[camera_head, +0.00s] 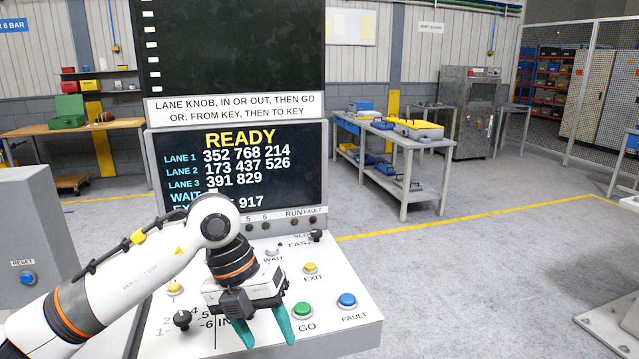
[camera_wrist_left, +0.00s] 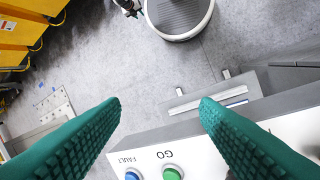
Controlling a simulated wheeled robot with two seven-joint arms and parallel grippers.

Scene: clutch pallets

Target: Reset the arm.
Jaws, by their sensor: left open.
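My left arm comes in from the left in the head view, and my left gripper (camera_head: 266,335) hangs over the sloped white control panel (camera_head: 345,335). Its two green fingers point down, are spread apart and hold nothing. The green GO button (camera_head: 302,311) is just right of the fingers, and the blue FAULT button (camera_head: 347,301) is farther right. In the left wrist view the open fingers (camera_wrist_left: 160,105) frame the panel edge, with the GO button (camera_wrist_left: 172,174) and the FAULT button (camera_wrist_left: 132,174) at the bottom.
The screen (camera_head: 240,165) behind the panel reads READY with lane numbers. A yellow EXIT button (camera_head: 310,268) and a black knob (camera_head: 182,319) are on the panel. A grey box with a blue RESET button (camera_head: 28,278) stands at left.

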